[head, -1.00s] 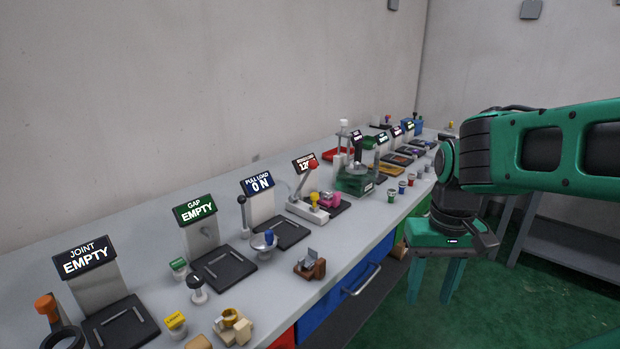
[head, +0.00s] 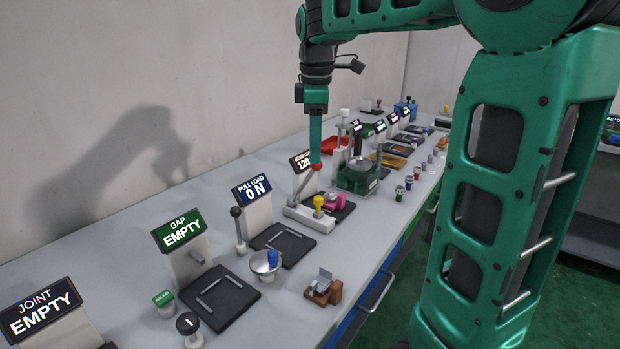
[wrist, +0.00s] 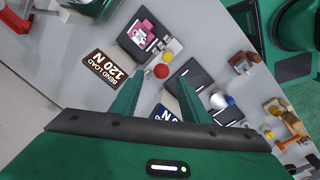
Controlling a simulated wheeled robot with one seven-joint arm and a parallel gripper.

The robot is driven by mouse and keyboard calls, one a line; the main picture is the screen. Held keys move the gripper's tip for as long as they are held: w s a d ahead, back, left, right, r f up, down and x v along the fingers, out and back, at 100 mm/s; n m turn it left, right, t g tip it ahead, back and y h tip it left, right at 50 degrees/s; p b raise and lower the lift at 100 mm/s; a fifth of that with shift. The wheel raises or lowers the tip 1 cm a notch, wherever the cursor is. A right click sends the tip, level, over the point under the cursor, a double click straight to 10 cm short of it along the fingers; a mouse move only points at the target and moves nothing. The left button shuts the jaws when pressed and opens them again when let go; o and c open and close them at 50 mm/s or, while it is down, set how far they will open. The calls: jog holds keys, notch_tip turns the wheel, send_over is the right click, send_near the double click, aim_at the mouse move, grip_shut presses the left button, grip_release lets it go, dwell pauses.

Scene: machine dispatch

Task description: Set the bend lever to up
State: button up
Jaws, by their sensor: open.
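The bend lever (head: 304,186) is a grey arm with a red ball knob (head: 316,166), tilted up at a slant from its pale base (head: 308,216). It stands before the bend load display (head: 302,162), which reads 120. My gripper (head: 316,158) points down with its fingertips at or just above the red knob. In the wrist view the open fingers (wrist: 160,78) stand on either side of the red knob (wrist: 161,71). I cannot tell whether they touch it. A pink piece (head: 335,202) lies on the black plate beside the lever.
A yellow knob (head: 319,203) stands close to the lever base. The pull load station (head: 252,190) with its black-knobbed lever (head: 237,225) is nearer on the left. A green machine (head: 357,178) stands just beyond. The bench front (head: 300,320) has free room.

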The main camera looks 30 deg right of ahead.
aim_at(304, 185)
notch_tip(304, 185, down, 10)
jog(key=shift+w+d, duration=0.35)
grip_shut()
jog(key=shift+r, duration=0.1)
